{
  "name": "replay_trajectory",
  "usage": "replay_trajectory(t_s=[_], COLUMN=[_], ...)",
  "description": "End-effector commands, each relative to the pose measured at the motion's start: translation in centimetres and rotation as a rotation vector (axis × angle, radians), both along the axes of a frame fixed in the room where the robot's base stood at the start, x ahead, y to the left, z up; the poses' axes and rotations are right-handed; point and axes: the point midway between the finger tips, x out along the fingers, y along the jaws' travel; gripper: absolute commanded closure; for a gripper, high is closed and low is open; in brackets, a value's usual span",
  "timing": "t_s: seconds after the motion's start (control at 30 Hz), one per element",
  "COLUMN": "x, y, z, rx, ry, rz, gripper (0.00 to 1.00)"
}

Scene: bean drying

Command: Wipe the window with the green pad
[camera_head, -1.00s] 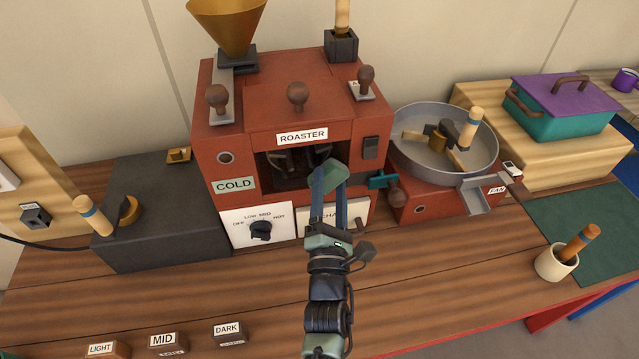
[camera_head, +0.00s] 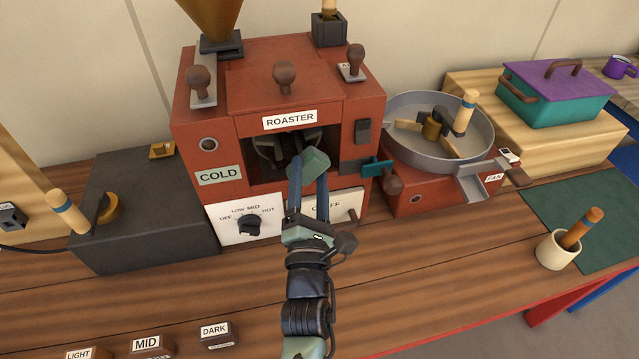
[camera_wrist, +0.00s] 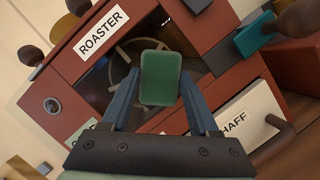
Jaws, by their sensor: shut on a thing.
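The green pad (camera_head: 309,163) is held between the tips of my gripper (camera_head: 308,185), whose blue fingers are shut on it. It also shows in the wrist view (camera_wrist: 160,78), upright between the fingertips. The roaster (camera_head: 235,115) is a red box on the table. Its dark front window (camera_head: 262,166), with a spoked drum behind it, is below the ROASTER label. The pad is in front of the window's right part and hides some of it. I cannot tell whether the pad touches the window.
A teal handle (camera_head: 377,167) with a brown knob sticks out right of the window. The CHAFF drawer (camera_head: 345,202) and the dial panel (camera_head: 225,220) are below. A round cooling pan (camera_head: 400,155) stands to the right. The front table strip is mostly clear.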

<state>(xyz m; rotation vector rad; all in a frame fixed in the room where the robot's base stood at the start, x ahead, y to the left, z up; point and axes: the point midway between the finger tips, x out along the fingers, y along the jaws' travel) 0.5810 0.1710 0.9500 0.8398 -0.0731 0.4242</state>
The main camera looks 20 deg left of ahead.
Motion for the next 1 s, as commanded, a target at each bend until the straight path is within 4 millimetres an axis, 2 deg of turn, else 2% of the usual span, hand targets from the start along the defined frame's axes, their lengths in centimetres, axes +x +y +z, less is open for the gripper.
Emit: replay_trajectory(t_s=[0.47, 1.0], x=[-0.6, -4.9], y=[0.2, -2.7], z=[0.2, 0.2], rx=[-0.001, -0.001], ry=[0.002, 0.002], rz=[0.004, 0.004], gripper=[1.0, 1.0])
